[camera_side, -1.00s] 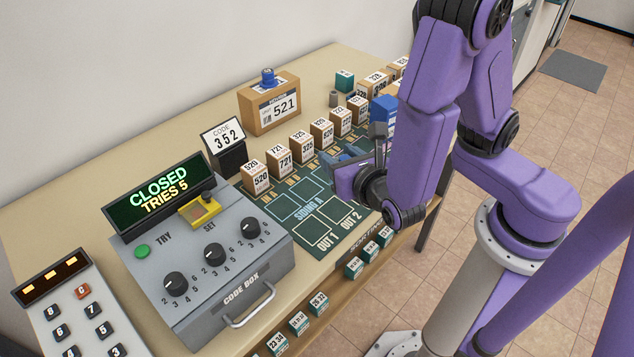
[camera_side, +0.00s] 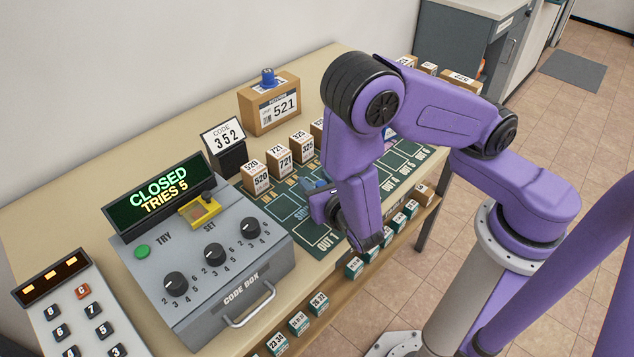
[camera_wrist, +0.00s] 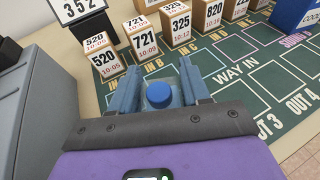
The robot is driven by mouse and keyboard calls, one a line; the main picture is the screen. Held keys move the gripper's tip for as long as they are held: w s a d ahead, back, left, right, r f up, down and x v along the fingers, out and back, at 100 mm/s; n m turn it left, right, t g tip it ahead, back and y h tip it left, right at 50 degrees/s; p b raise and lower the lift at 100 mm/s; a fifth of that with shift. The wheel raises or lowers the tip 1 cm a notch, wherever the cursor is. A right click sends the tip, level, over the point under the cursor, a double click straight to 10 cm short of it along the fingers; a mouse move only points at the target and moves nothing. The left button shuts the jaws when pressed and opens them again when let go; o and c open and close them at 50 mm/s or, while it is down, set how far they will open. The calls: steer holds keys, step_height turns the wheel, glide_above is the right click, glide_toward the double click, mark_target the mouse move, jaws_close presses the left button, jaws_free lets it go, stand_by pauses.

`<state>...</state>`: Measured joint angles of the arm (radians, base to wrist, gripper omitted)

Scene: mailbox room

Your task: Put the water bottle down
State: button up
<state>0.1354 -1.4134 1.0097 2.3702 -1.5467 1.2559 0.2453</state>
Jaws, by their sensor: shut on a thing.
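The water bottle (camera_wrist: 159,95) shows in the wrist view as a blue round cap over a clear body, seen from above. It stands between the two blue fingers of my gripper (camera_wrist: 160,92), which is shut on it. The bottle is above the green marked mat (camera_wrist: 225,66), near the IN B and IN C labels; I cannot tell whether its base touches the mat. In the side view my gripper (camera_side: 318,190) is over the near-left part of the mat (camera_side: 270,202), and my arm hides most of it and the bottle.
Numbered parcels such as box 721 (camera_wrist: 145,42) stand along the mat's back edge. The grey code box (camera_side: 225,285) is at left, with the code card (camera_side: 226,138) behind it. A larger parcel 521 (camera_side: 270,105) stands further back. The mat's right part (camera_side: 405,160) is mostly bare.

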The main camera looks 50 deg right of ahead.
steer(key=shift+f, duration=0.25)
steer(key=o, duration=1.1)
steer(key=shift+r, duration=0.15)
steer(key=v, duration=1.2)
steer(key=s+d+r+m+g+h, duration=0.1)
steer(key=s+d+r+m+g, duration=0.1)
steer(key=d+m+g, duration=0.35)
steer(key=s+d+r+m+g, duration=0.2)
steer(key=d+r+m+g, duration=0.15)
steer(key=m, duration=0.25)
steer(key=shift+s+d+r+m+g+y, duration=0.45)
steer(key=shift+s+r+m+g+y, duration=0.25)
steer(key=shift+s+r+m+y, duration=0.45)
steer(key=shift+s+d+r+m+g+y, duration=0.4)
steer(key=shift+s+r+m+g+y, duration=0.45)
steer(key=shift+m+y, duration=0.45)
steer(key=shift+s+d+r+m+g+y, duration=0.5)
steer(key=shift+s+r+m+y, duration=0.35)
steer(key=shift+s+m+y, duration=0.4)
